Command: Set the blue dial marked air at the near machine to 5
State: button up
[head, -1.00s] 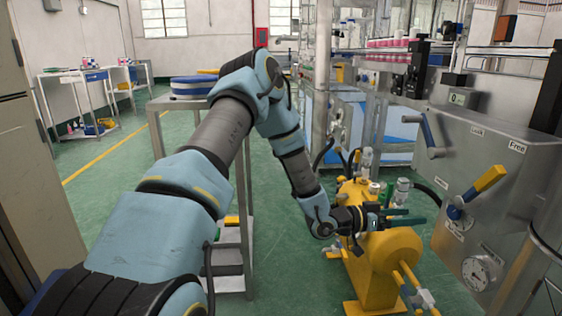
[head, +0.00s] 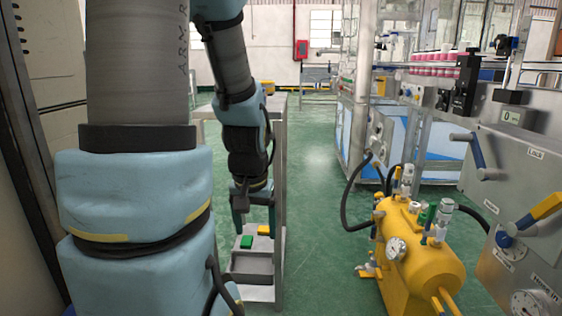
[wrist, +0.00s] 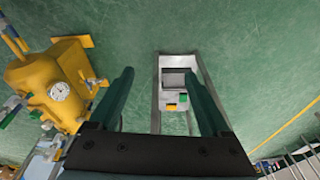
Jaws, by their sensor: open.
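The near machine's grey panel (head: 500,170) stands at the right edge of the head view. It carries a blue-handled lever (head: 472,148) and a yellow-handled lever with a blue hub (head: 504,239). I cannot make out a blue dial marked air. My gripper (head: 254,216) is open and empty, pointing down left of the yellow tank, well apart from the panel. In the wrist view its two green fingers (wrist: 160,78) are spread wide with nothing between them.
A yellow tank (head: 432,268) with a gauge, valves and black hoses stands between my gripper and the panel. A metal cart (head: 282,170) with green and yellow blocks on its lower shelf is by my gripper. Green floor between cart and tank is clear.

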jog(key=w+p+v, duration=0.3)
jog(key=p+v, duration=2.5)
jog(key=shift+a+r+n+g, duration=0.3)
jog(key=shift+r+n+g, duration=0.1)
jog(key=shift+r, duration=0.2)
jog(key=o, duration=0.3)
